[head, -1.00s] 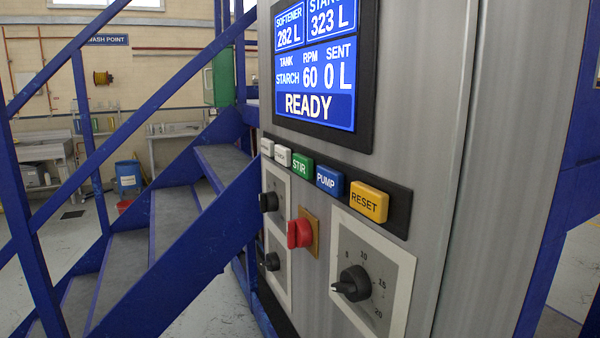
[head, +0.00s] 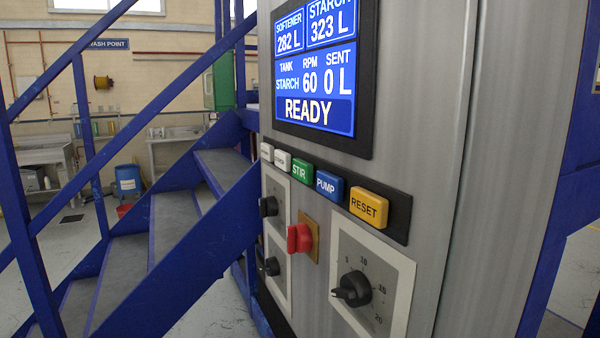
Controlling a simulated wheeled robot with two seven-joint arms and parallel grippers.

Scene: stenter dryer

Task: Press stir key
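The green STIR key (head: 302,172) sits in a row of keys on the grey control panel, between a white key (head: 282,160) on its left and the blue PUMP key (head: 329,185) on its right. The yellow RESET key (head: 368,207) is at the right end of the row. The screen (head: 315,65) above shows softener 282 L, starch 323 L, tank STARCH, RPM 60, sent 0 L and READY. Neither of my grippers is in view.
Below the keys are a red rotary switch (head: 299,238), a large black dial (head: 352,289) and two smaller black knobs. Blue-railed stairs (head: 170,225) stand close to the panel's left. A blue bin (head: 128,180) and benches are farther back.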

